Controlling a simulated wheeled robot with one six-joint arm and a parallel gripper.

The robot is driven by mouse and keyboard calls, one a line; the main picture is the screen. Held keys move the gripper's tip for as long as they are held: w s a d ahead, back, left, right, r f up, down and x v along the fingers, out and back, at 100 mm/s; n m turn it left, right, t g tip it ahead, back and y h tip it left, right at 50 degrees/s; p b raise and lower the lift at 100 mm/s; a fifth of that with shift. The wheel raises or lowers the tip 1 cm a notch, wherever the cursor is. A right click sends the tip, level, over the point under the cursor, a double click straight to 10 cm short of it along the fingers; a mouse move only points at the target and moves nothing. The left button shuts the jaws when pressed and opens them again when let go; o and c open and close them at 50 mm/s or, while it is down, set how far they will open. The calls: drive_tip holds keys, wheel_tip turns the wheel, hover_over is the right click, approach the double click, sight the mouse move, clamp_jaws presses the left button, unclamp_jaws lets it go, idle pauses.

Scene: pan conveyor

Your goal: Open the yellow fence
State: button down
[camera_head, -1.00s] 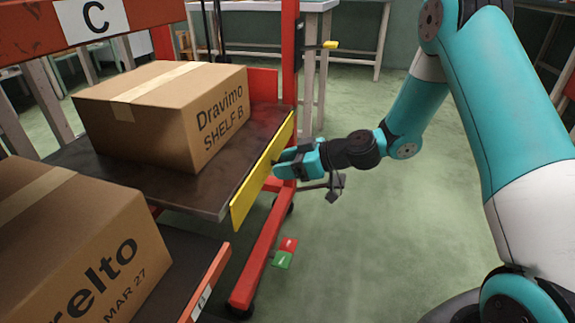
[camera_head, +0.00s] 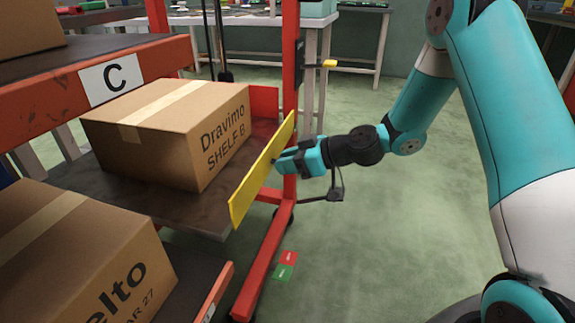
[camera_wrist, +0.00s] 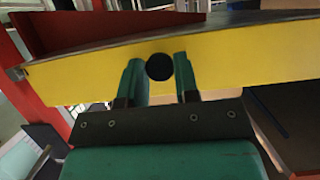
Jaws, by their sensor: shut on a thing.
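The yellow fence (camera_head: 262,172) is a long flat bar along the open right edge of the middle shelf (camera_head: 165,205). My gripper (camera_head: 279,162) reaches it from the right, at about the middle of its length. In the wrist view, the fence (camera_wrist: 235,58) spans the picture, and a round black knob (camera_wrist: 159,67) on its face sits between the two fingers of my gripper (camera_wrist: 160,75). My gripper is shut on this knob. In the head view, the fingers hide the knob.
A cardboard box (camera_head: 165,130) marked Dravimo SHELF B stands on the shelf behind the fence. Another box (camera_head: 85,260) is at lower left. A red post (camera_head: 289,60) rises at the fence's far end. Green floor (camera_head: 390,230) is clear to the right.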

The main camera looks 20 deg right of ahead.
drive_tip(key=shift+r, duration=0.25)
drive_tip(key=c, duration=1)
unclamp_jaws()
drive_tip(key=shift+r, duration=0.1)
drive_tip(key=shift+o, duration=0.7)
drive_tip(key=p+v, duration=0.5)
drive_tip(key=v, duration=1.2)
drive_tip(key=shift+s+d, duration=0.2)
